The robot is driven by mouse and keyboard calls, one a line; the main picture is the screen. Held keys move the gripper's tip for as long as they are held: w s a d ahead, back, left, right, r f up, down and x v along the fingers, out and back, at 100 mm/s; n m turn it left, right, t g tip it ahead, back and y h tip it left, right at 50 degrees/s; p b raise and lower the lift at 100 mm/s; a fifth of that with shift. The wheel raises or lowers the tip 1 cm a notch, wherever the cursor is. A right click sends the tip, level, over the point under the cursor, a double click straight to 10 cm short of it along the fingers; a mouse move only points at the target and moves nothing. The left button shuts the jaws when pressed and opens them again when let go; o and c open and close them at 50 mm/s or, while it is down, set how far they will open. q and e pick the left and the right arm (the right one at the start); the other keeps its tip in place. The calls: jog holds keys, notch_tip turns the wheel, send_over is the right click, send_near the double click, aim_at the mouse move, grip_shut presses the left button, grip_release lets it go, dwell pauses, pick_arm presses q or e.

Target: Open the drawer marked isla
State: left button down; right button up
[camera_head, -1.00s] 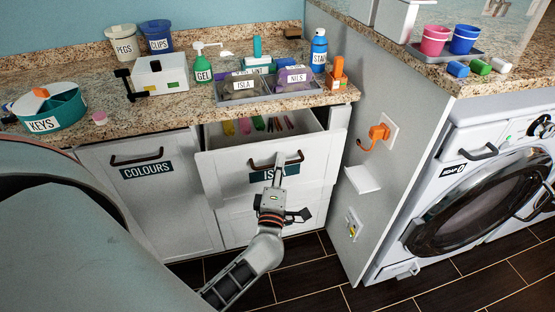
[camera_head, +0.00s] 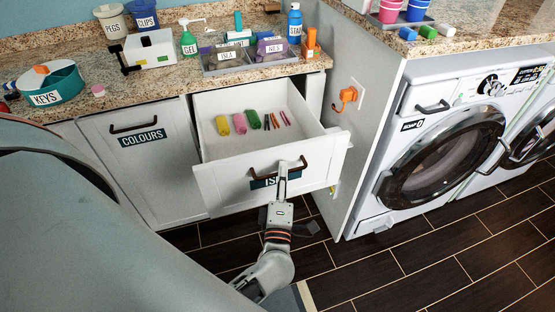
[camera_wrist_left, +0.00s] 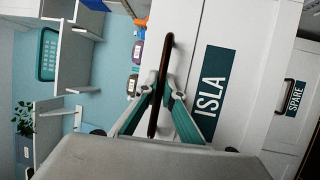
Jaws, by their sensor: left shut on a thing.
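The ISLA drawer (camera_head: 220,187) is pulled well out from under the counter in the head view. Its bronze bar handle (camera_head: 262,174) sits above a dark teal label that my gripper partly covers. The full ISLA label (camera_wrist_left: 209,95) shows in the left wrist view. My left gripper (camera_head: 283,170) is shut on the handle, and in the left wrist view its fingers stand on either side of the handle bar (camera_wrist_left: 160,88). Inside the drawer lie pink, yellow and green rolled items (camera_head: 238,123) and several thin sticks (camera_head: 276,121). My right gripper is not in view.
The COLOURS door (camera_head: 146,170) is shut, left of the drawer. A side panel with an orange hook (camera_head: 347,96) stands close on the right, beside a washing machine (camera_head: 440,160). A SPARE drawer (camera_wrist_left: 290,100) shows in the wrist view. Dark floor (camera_head: 400,265) lies open at right.

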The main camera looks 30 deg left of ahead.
pick_arm(q)
jog(key=shift+s+d, duration=1)
jog(key=shift+d, duration=0.2)
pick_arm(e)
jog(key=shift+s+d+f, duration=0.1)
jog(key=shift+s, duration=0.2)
pick_arm(q)
jog(key=c, duration=2.2)
grip_release()
jog(key=shift+o, duration=0.2)
